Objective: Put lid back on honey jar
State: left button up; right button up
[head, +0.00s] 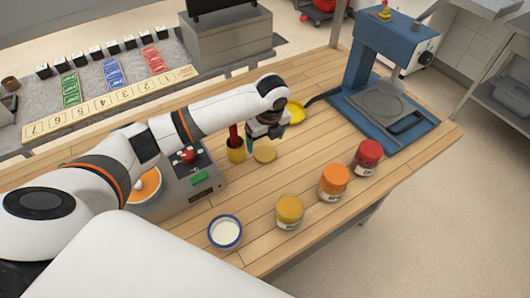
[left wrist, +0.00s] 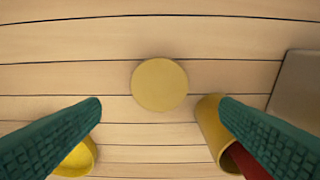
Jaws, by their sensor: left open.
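A flat mustard-yellow round lid (head: 265,154) lies on the wooden table. It also shows in the left wrist view (left wrist: 159,84), near the middle. My left gripper (head: 263,138) is above and close to the lid, open and empty. In the left wrist view its green fingertips stand apart, with the lid between and beyond them, untouched. A jar with a golden-yellow top (head: 290,210), likely the honey jar, stands upright near the front edge. I cannot tell whether its mouth is open. My right gripper is not in view.
A yellow cup with a red object (head: 235,154) stands beside the gripper. A yellow pan (head: 296,112) lies behind. An orange jar (head: 334,181), a red jar (head: 367,156) and a blue-rimmed bowl (head: 224,232) line the front edge. A blue machine (head: 381,80) stands right.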

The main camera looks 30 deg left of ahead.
aim_at(265, 153)
pick_arm(q)
jog(key=shift+f+p, duration=0.3)
jog(key=shift+f, duration=0.05)
notch_tip(265, 153, down, 4)
jog(key=shift+r+p, duration=0.15)
jog(key=shift+p, duration=0.4)
jog(key=shift+f, duration=0.4)
jog(key=c, duration=1.1)
jog(key=shift+c, duration=0.2)
